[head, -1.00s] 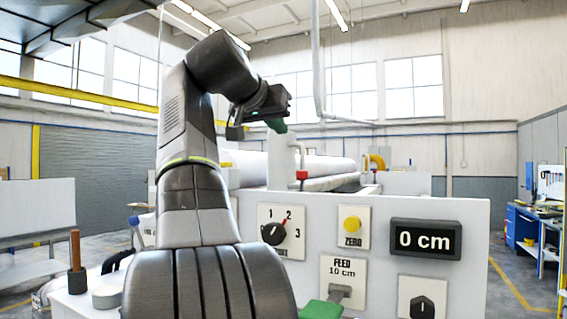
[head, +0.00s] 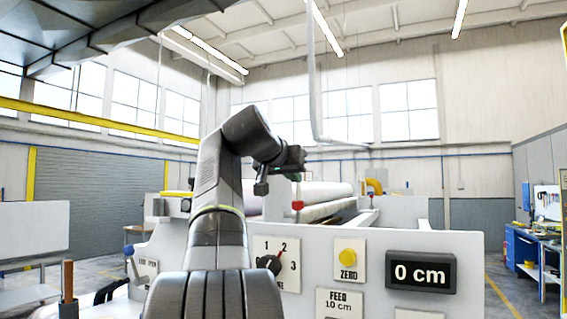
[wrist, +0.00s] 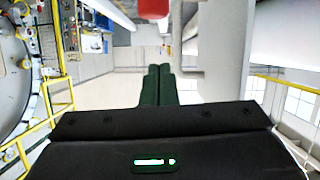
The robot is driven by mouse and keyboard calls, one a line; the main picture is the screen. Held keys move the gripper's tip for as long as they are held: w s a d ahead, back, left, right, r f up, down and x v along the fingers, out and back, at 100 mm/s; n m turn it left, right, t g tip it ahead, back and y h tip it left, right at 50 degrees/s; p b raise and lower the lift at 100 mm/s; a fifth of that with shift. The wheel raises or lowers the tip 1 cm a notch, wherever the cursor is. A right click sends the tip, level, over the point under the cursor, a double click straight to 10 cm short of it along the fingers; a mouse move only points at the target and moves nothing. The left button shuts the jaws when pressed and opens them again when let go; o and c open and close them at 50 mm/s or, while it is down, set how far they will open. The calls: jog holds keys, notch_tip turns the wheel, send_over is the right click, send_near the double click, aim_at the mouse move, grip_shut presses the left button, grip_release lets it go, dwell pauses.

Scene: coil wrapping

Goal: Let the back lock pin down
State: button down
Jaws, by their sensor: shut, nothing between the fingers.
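A red-capped pin (head: 297,205) stands at the near end of the machine's rollers, just behind the control panel. I cannot tell from these views whether it is the back lock pin or how high it sits. A red piece also shows at the top edge of the wrist view (wrist: 153,8), ahead of my fingertips and apart from them. My gripper (head: 297,174) is above the red cap in the head view, its fingers mostly hidden. In the wrist view its two green fingers (wrist: 157,85) are pressed together with nothing between them.
The white control panel (head: 375,243) carries a 1-2-3 selector (head: 270,263), a yellow zero button (head: 348,257) and a display (head: 422,272) reading 0 cm. White rollers (head: 325,192) lie behind it. A yellow curved part (head: 375,187) stands at the back right.

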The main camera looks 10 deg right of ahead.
aim_at(298, 206)
jog(key=shift+f, duration=0.6)
jog(key=f, duration=0.2)
jog(key=shift+s+a+f, duration=0.1)
jog(key=shift+s+f, duration=0.3)
